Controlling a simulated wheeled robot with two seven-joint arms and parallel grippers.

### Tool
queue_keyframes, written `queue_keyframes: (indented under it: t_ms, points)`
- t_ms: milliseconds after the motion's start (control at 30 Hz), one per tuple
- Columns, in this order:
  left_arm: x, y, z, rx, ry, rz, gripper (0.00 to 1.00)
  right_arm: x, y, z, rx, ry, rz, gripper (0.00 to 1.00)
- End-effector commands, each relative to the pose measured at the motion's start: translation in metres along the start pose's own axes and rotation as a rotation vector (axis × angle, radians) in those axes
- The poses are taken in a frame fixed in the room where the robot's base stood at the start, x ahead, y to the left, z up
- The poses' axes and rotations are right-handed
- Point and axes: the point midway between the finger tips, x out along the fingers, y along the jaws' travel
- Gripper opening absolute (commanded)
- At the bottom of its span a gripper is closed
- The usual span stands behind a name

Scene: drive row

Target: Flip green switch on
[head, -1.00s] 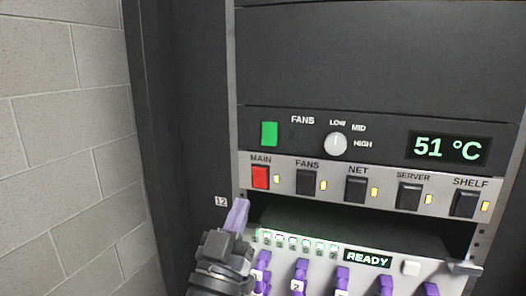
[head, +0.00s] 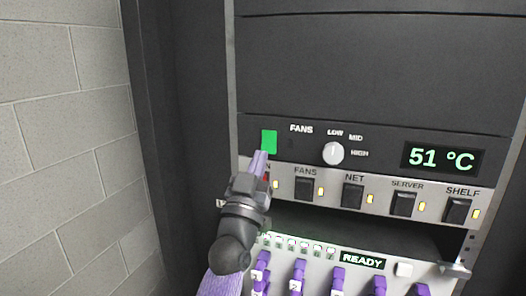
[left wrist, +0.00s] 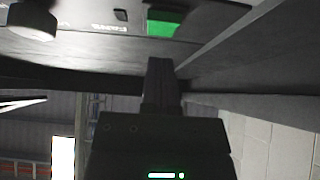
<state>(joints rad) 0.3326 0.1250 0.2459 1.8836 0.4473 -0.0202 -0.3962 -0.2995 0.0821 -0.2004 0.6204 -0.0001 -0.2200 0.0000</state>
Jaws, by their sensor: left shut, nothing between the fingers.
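The green switch (head: 269,142) is on the dark FANS panel at the upper left of the rack. It also shows in the left wrist view (left wrist: 163,22), just beyond my fingertips. My left gripper (head: 260,156) is shut and empty, its purple fingertips at the lower edge of the green switch in the head view. In the left wrist view the shut fingers (left wrist: 160,62) point at the switch; I cannot tell whether they touch it. The gripper covers most of the red MAIN switch. My right gripper is not in view.
The white fan knob (head: 333,153) and the 51 °C display (head: 444,158) are right of the switch. Below is a row of black switches, including NET (head: 352,195). A drive shelf with purple handles (head: 297,279) sits lower. A block wall (head: 60,150) stands at left.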

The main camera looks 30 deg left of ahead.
Motion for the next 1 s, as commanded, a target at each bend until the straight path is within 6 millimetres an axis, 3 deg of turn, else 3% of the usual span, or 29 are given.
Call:
queue_keyframes:
  t_ms: [200, 567, 767, 1000]
  points:
    - [0.015, 0.000, 0.016, 0.001, 0.001, 0.000, 0.00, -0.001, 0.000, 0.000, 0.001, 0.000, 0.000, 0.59]
    - [0.016, 0.000, 0.019, 0.000, 0.002, 0.000, 0.00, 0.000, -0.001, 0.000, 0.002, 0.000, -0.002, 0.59]
    - [0.012, 0.000, 0.033, 0.001, 0.091, 0.000, 0.00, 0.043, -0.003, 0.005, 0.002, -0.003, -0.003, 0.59]
    - [0.018, 0.000, 0.024, 0.000, 0.101, 0.000, 0.00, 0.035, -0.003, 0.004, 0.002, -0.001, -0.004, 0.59]
